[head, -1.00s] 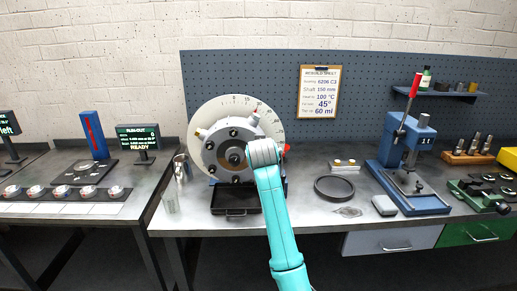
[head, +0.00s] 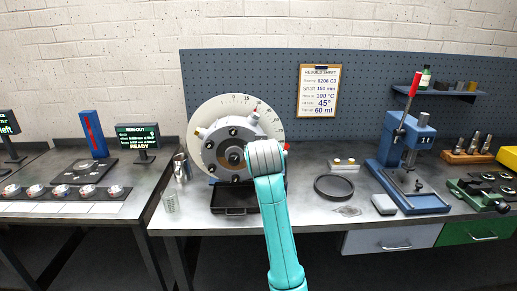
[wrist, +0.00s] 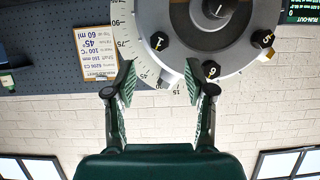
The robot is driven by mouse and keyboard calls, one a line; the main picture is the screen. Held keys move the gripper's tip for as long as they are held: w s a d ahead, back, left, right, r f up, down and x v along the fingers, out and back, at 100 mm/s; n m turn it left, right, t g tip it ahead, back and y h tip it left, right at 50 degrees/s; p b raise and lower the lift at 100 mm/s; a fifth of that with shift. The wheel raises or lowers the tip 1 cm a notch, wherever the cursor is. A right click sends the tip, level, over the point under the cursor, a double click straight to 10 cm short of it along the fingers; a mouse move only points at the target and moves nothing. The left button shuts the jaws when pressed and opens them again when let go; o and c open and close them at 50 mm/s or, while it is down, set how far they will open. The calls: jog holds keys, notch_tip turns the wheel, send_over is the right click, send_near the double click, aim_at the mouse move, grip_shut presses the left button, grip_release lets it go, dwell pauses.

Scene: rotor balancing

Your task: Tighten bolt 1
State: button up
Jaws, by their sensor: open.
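The rotor (head: 232,152) is a grey disc with dark bolts around a hub, standing upright in front of a white degree dial (head: 211,112). In the wrist view the picture is upside down and the rotor (wrist: 222,40) is at the top. Three black bolt heads with white marks show there: one at left (wrist: 159,41), one low in the middle (wrist: 211,71), one at right (wrist: 264,38).
A black tray (head: 235,211) lies below the rotor. A black ring (head: 334,187) and a blue press (head: 408,160) are to the right. The run-out display (head: 138,137) reads READY.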

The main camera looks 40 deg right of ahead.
jog(key=shift+v, duration=1.55)
jog(key=s+a+f+n+t+y, duration=0.1)
jog(key=s+a+f, duration=0.3)
jog(key=f, duration=0.4)
jog(key=s+a+f+n+y, duration=0.1)
jog(key=s+a+f+n, duration=0.15)
jog(key=f, duration=0.65)
jog(key=s+a+f+n+t+y, duration=0.1)
jog(key=s+a+f, duration=0.35)
jog(key=f, duration=0.35)
jog(key=s+a+f+y, duration=0.1)
jog(key=s+a+f, duration=0.45)
jog(key=s, duration=0.35)
jog(key=s+a+f+n+t+y, duration=0.1)
jog(key=s+a+f, duration=0.15)
jog(key=s, duration=0.65)
jog(key=s+a+f+n+y, duration=0.1)
jog(key=s+a, duration=0.2)
jog(key=s, duration=0.7)
jog(key=s+a+r, duration=0.1)
jog(key=s+r, duration=0.2)
jog(key=s, duration=0.4)
jog(key=s+r+y, duration=0.1)
jog(key=s+r, duration=0.2)
jog(key=s, duration=0.4)
jog(key=shift+a+t+y, duration=0.3)
jog(key=shift+a, duration=0.1)
jog(key=shift+f+n, duration=0.1)
jog(key=shift+n, duration=0.25)
